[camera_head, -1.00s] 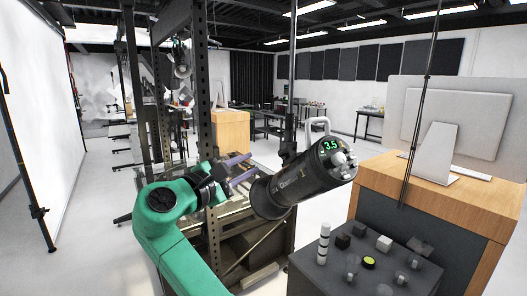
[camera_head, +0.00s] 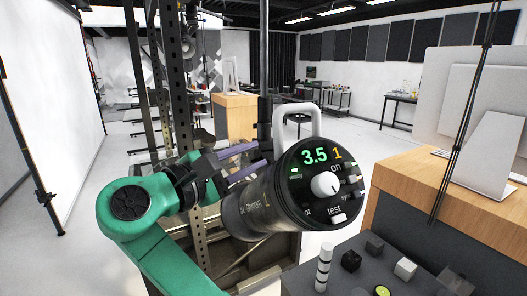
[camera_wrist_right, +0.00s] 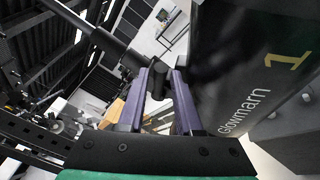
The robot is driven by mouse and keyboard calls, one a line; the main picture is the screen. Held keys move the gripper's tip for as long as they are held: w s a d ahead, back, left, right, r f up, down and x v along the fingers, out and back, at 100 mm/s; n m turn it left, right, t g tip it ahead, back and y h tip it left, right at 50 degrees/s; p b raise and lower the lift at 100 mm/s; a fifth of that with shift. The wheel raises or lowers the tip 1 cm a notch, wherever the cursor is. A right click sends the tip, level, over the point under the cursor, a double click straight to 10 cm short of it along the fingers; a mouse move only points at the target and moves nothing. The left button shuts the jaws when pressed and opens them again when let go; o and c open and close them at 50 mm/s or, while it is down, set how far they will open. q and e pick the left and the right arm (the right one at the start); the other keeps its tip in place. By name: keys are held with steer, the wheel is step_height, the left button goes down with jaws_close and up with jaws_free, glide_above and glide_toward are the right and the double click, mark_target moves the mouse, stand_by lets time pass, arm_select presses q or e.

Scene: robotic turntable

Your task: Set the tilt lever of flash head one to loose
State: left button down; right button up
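Flash head one (camera_head: 300,185) is a dark cylinder with a white handle on top. Its panel faces me, showing a green 3.5, a yellow 1, a white dial and small switches. It also shows in the wrist view (camera_wrist_right: 245,80), with the lettering "Glowmarn" and a 1. My right gripper (camera_head: 262,158) is beside the head's far left side, its two purple fingers apart. In the wrist view the fingers (camera_wrist_right: 162,72) stand either side of a dark part (camera_wrist_right: 157,83) by the stand mount, perhaps the tilt lever. I cannot tell its setting or any contact. My left gripper is out of view.
A black stand pole (camera_head: 265,70) rises behind the head. A dark perforated post (camera_head: 184,110) stands close behind my right arm. Open floor lies beyond.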

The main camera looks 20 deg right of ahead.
steer(key=shift+s+a+r, duration=0.1)
steer(key=shift+s+a, duration=0.05)
steer(key=shift+a, duration=0.05)
jaws_close()
stand_by(1.2)
